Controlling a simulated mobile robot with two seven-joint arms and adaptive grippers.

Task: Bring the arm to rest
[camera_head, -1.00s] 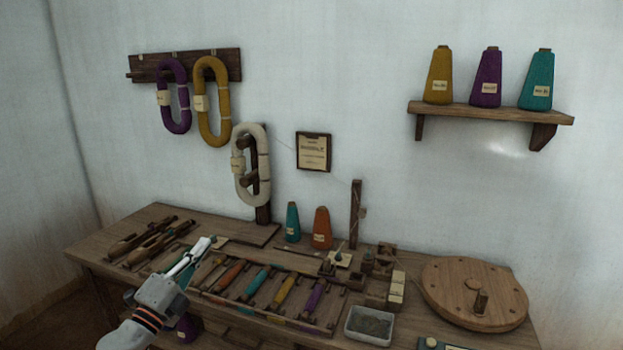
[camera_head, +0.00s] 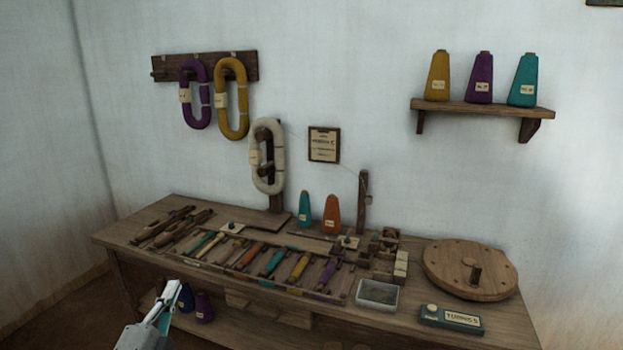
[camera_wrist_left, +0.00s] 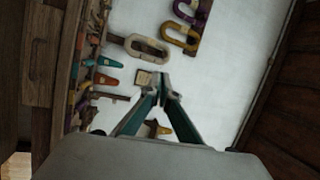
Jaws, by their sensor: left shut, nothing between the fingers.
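My left gripper (camera_head: 168,302) is low at the left of the head view, in front of the bench's front edge and clear of the bench top. Its fingers are together with nothing between them. In the left wrist view its two fingers (camera_wrist_left: 160,88) meet at the tips, and the wall and bench lie far beyond them. My right gripper is not in view.
The wooden bench (camera_head: 395,323) carries a tray of several colored bobbins (camera_head: 270,262), wooden tools (camera_head: 165,225), a grey tray (camera_head: 378,292) and a round wooden disc (camera_head: 470,270). Cones (camera_head: 204,308) stand on the lower shelf near my gripper.

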